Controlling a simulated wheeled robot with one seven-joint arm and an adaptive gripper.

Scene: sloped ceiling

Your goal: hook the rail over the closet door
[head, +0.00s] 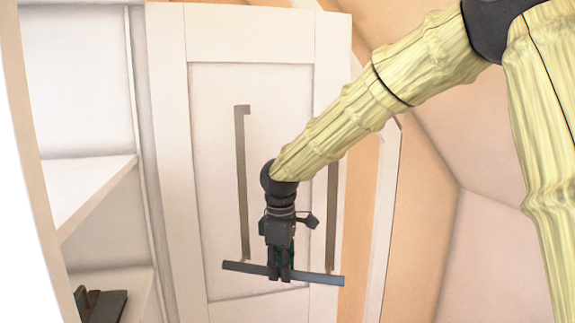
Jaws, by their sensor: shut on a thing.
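The rail is a grey frame with a horizontal bar (240,266) at the bottom and two upright straps. The left strap (241,185) has a short bent hook at its top. The right strap (333,215) is partly hidden behind my arm, and its top cannot be seen. My gripper (279,274) points down and is shut on the middle of the bar. The closet door (168,120) is white with a recessed panel. The rail appears in front of this panel, its left hook below the door's top edge in the picture. I cannot tell whether rail and door touch.
Left of the door is a white closet with shelves (90,185). A dark object (102,304) lies low inside it. A sloped wall (420,200) is on the right, with a pale upright frame (383,210) beside the door.

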